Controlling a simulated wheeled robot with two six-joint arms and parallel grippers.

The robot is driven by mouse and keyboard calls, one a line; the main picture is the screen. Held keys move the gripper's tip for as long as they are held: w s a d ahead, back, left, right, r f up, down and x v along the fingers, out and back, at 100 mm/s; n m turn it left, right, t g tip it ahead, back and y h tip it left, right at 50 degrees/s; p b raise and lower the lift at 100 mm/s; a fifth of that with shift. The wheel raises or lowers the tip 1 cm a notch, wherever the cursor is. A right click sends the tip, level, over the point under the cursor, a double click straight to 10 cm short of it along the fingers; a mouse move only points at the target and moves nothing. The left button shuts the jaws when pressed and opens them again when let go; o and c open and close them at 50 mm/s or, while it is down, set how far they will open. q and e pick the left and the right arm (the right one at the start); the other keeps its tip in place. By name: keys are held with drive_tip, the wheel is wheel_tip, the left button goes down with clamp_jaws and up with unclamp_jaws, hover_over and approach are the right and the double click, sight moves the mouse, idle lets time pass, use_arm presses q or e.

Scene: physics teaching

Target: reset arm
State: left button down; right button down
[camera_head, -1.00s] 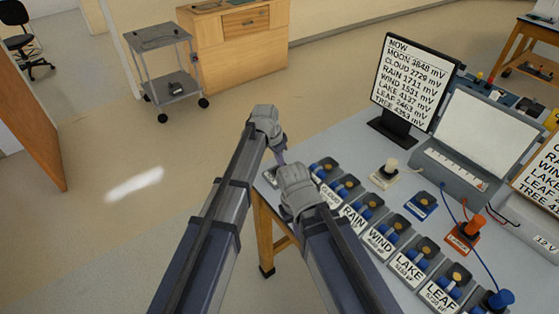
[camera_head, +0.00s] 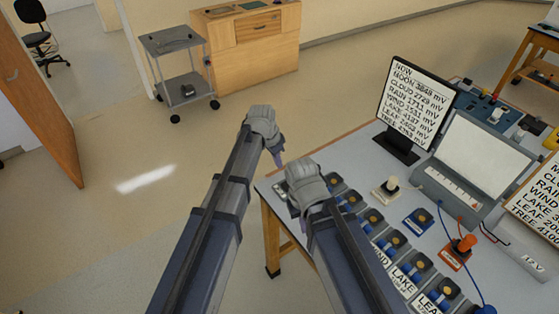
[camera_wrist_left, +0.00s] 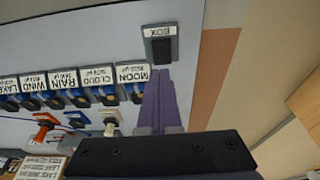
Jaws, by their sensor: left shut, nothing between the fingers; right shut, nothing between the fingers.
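My left gripper (camera_head: 279,158) is held in the air, appearing just beyond the table's left corner in the head view. In the left wrist view its purple fingers (camera_wrist_left: 160,104) are together and empty, pointing towards a dark block on a plate labelled BOX (camera_wrist_left: 159,45). My right gripper (camera_head: 305,183) appears lower and to the right, over the table's left corner. It is shut and holds nothing visible; its fingertips are mostly hidden behind its own grey body. It covers part of the row of labelled units.
A cart (camera_head: 180,70) and wooden cabinet (camera_head: 250,55) stand beyond open floor.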

use_arm(q)
drive_tip(key=shift+f, duration=0.1)
drive_tip(key=s+a+f+n+g+y+b, duration=0.1)
drive_tip(key=s+a+f+n+b, duration=0.1)
drive_tip(key=s, duration=1)
drive_tip(key=s+a+f+n+g+y+b, duration=0.1)
drive_tip(key=s+f+n+b, duration=0.4)
drive_tip(key=s, duration=0.6)
wheel_tip(320, 180, down, 3)
drive_tip(key=shift+s+a+r+y+b, duration=0.15)
drive_tip(key=shift+s+a+y+b, duration=0.2)
drive_tip(key=shift+y+b, duration=0.65)
